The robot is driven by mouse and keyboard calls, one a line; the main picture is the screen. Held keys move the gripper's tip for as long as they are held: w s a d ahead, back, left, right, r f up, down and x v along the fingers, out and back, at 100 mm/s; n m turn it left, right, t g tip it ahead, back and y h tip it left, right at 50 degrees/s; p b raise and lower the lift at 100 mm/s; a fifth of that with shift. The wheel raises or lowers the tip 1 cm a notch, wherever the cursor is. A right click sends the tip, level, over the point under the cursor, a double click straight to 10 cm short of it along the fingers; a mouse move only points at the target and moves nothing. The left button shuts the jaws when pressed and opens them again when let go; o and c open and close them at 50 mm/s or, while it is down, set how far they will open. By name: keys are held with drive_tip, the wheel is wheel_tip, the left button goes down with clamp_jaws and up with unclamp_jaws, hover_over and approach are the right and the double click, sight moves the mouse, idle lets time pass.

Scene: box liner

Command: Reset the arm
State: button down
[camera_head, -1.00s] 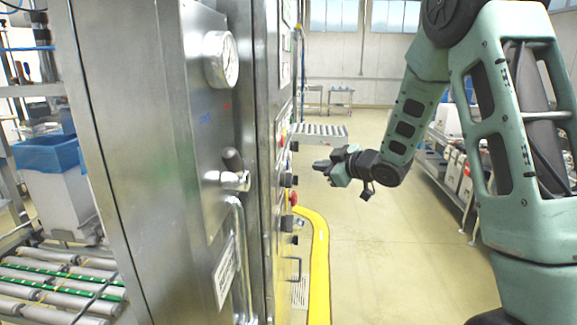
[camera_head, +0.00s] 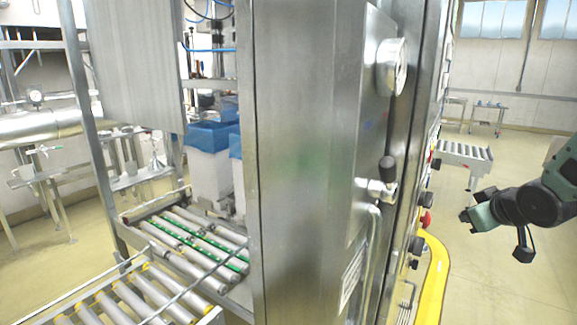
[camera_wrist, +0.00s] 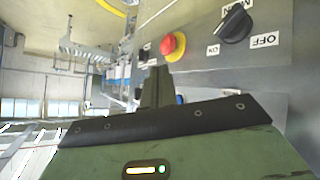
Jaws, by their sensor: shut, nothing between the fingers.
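My gripper (camera_head: 467,215) is at the right of the head view, shut and empty, pointing left toward the side of the steel machine (camera_head: 300,160). In the wrist view my gripper (camera_wrist: 158,88) shows its fingers together in the middle of the frame, apart from the panel. Beyond them is the control panel (camera_wrist: 205,62) with a red button on a yellow base (camera_wrist: 173,46) and a black rotary switch (camera_wrist: 236,26) by an "OFF" label.
A yellow floor border (camera_head: 434,285) runs beside the machine. Roller conveyors (camera_head: 150,290) and bins with blue liners (camera_head: 208,165) stand at the left. A small roller table (camera_head: 465,155) is behind my gripper. The floor at the right looks clear.

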drive_tip(key=s+a+f+m+g, duration=0.2)
drive_tip(key=s+a+g, duration=0.25)
drive_tip(key=s, duration=0.55)
drive_tip(key=s+a+f+m+g, duration=0.1)
drive_tip(key=s+a+f+g, duration=0.25)
drive_tip(key=s+a, duration=0.4)
drive_tip(key=s+a+f+n+g+y+b, duration=0.1)
drive_tip(key=s+a+n+b, duration=0.4)
drive_tip(key=s+a, duration=0.9)
drive_tip(key=shift+a+f+n+g, duration=0.5)
drive_tip(key=shift+a+n+g, duration=0.15)
drive_tip(key=shift+n, duration=0.35)
